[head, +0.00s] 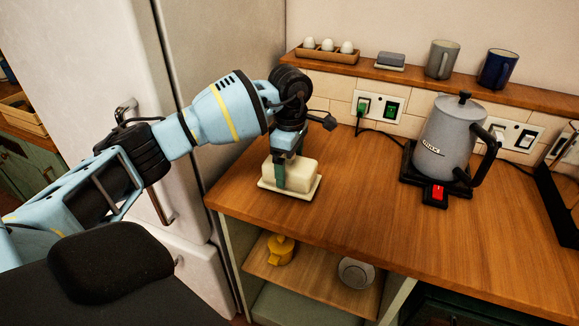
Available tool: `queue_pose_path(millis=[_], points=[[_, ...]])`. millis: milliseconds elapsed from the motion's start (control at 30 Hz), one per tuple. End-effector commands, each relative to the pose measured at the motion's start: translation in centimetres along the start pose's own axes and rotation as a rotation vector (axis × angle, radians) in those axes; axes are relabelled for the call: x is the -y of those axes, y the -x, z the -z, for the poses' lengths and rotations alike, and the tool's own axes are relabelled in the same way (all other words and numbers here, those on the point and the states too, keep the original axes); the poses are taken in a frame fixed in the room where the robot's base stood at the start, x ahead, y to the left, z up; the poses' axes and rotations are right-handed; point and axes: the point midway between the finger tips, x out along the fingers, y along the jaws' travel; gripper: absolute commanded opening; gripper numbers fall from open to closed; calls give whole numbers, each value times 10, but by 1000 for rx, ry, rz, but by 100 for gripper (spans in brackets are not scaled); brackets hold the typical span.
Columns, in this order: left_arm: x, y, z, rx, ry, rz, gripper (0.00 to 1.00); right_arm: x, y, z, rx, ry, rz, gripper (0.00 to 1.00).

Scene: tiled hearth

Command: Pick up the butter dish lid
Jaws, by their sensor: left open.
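The butter dish lid (300,175) is a cream-coloured block shape. It sits on a pale butter dish base (293,197) near the left end of the wooden counter. My left gripper (293,178) points down over the lid from the left. It is open, with a green finger in front of the lid's near side. The other finger is hidden, and I cannot tell whether either finger touches the lid. My right gripper is not in view.
A grey kettle (447,137) with a black handle stands on its base at the right of the counter (370,215). A shelf behind holds an egg tray (327,55), a small grey dish (390,60) and two mugs. A fridge (222,60) stands on the left.

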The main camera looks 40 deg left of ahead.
Motion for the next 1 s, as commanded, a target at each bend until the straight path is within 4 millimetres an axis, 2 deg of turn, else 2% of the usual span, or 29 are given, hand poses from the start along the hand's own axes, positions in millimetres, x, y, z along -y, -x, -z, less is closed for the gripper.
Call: queue_pose_path(millis=[267,700,1000], points=[[0,-4,0,-1,0,0,93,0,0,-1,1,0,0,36],[0,-4,0,0,0,-1,39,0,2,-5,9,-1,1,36],[0,-1,0,1,0,-2,39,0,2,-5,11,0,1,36]])
